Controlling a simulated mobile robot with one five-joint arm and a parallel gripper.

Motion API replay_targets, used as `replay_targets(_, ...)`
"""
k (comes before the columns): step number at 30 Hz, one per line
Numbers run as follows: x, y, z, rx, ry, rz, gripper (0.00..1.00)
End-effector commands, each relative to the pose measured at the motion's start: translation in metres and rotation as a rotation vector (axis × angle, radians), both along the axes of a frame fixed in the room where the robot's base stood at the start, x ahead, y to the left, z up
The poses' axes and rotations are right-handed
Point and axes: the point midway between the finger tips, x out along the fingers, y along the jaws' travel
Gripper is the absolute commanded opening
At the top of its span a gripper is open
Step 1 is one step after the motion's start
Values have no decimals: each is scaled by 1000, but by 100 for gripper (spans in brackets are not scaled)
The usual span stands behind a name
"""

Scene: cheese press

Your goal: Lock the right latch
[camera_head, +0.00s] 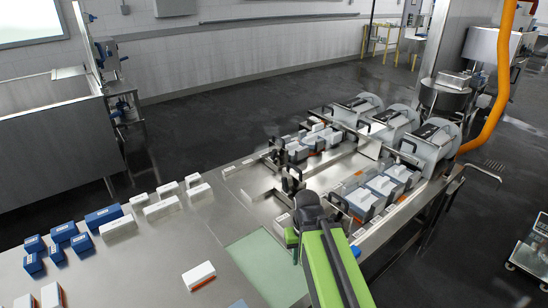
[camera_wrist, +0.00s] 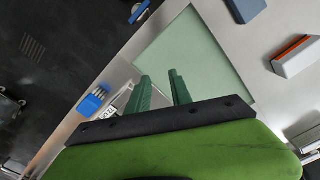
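The cheese press stands at the right end of the steel table in the camera_head view, with rounded grey press cylinders (camera_head: 434,142) and black lever handles (camera_head: 338,203) around its block-filled trays. I cannot tell which handle is the right latch, or whether it is locked. My green arm reaches in from the bottom, in front of the press; its end hides part of the near side, and the fingers are not clear there. In the camera_wrist view my gripper (camera_wrist: 160,78) points over the table with its two green fingers apart and nothing between them. No latch is clear there.
A pale green mat (camera_head: 268,266) lies on the table left of my arm. Blue blocks (camera_head: 103,216) and white blocks (camera_head: 162,208) stand at the left. An orange hose (camera_head: 493,117) hangs behind the press. The table edge (camera_head: 412,228) runs along the right.

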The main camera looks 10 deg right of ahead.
Motion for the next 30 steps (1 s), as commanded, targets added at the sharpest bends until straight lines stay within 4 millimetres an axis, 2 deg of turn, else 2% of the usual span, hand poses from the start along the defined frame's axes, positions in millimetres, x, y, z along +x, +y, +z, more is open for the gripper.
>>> replay_targets(1,0,0,10,0,0,0,18)
replay_targets(4,0,0,36,0,0,0,5)
replay_targets(6,0,0,63,0,0,0,0)
replay_targets(12,0,0,150,0,0,0,0)
replay_targets(15,0,0,173,0,0,0,0)
replay_targets(30,0,0,168,0,0,0,0)
